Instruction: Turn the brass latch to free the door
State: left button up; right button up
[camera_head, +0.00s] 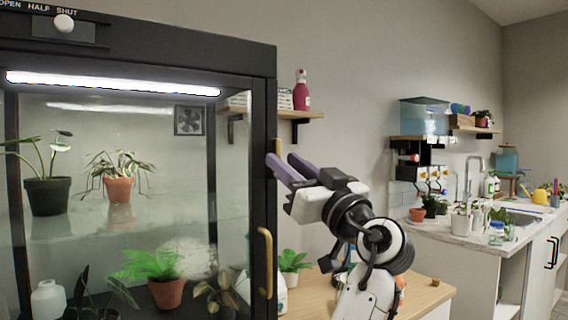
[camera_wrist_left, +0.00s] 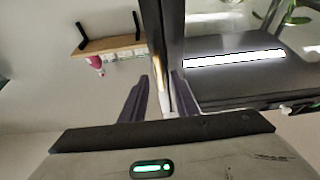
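The brass latch (camera_head: 278,146) is a small upright gold piece at the right edge of the dark-framed glass cabinet (camera_head: 263,110). In the left wrist view, the latch (camera_wrist_left: 158,70) shows as a narrow brass strip beside the dark frame. My left gripper (camera_head: 281,164) is at the cabinet's right edge, just below the visible part of the latch, and its fingers partly hide it. In the wrist view, the purple fingers (camera_wrist_left: 160,76) are apart, with the brass strip between them; I cannot tell whether either touches it. My right gripper is out of view.
A curved brass handle (camera_head: 265,262) is lower on the cabinet door. Potted plants (camera_head: 48,182) stand behind the glass. A wooden shelf (camera_head: 300,114) with a pink bottle (camera_head: 301,90) is on the wall behind. A wooden worktop (camera_head: 425,292) lies beneath my arm.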

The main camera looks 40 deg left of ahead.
pick_arm(q)
jog(key=b+v, duration=0.1)
jog(key=v, duration=0.7)
jog(key=shift+d, duration=0.35)
jog(key=shift+s+f, duration=0.1)
jog(key=shift+f, duration=0.1)
